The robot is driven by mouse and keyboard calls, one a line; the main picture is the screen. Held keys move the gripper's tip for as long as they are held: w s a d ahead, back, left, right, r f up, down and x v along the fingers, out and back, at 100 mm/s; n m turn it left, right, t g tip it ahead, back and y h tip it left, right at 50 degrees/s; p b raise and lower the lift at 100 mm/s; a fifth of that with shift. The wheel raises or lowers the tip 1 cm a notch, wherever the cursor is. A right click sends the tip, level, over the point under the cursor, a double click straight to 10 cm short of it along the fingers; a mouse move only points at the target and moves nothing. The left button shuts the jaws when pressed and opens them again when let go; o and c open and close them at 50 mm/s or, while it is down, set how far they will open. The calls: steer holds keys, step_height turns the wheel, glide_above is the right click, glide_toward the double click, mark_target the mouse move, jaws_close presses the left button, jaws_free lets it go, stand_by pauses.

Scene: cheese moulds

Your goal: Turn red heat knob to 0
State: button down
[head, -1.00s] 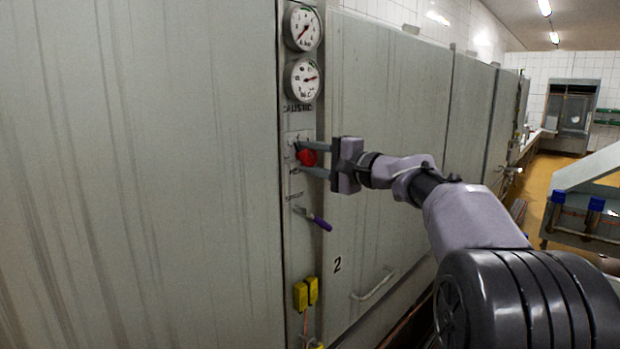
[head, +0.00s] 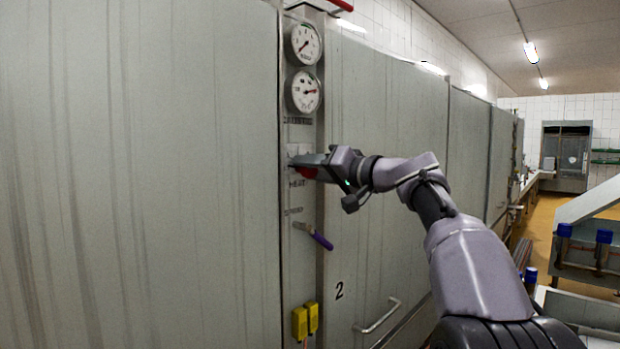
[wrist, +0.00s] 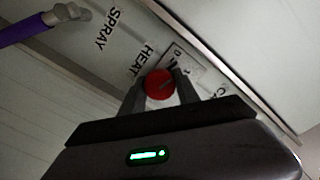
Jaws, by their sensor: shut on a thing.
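The red heat knob (wrist: 159,85) sits on the control panel beside the word HEAT, with a small scale plate (wrist: 182,62) next to it. In the head view the knob (head: 307,173) is mostly hidden behind my gripper (head: 305,167). In the wrist view my gripper (wrist: 160,92) has one finger on each side of the knob and is shut on it. The wrist looks rolled, since the panel lettering appears tilted in the wrist view. I cannot read which number the knob points to.
A purple-handled spray lever (head: 314,236) sticks out below the knob. Two round gauges (head: 304,92) are above it. Yellow boxes (head: 306,320) are low on the panel. A door handle (head: 378,316) is at lower right. Large cabinet doors flank the panel.

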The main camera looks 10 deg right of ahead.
steer(key=shift+n+b, duration=0.4)
steer(key=shift+n, duration=0.6)
steer(key=c, duration=0.9)
jaws_free()
steer(key=shift+s, duration=0.1)
steer(key=v, duration=1.7)
steer(key=shift+b, duration=0.35)
steer(key=shift+d+r, duration=0.1)
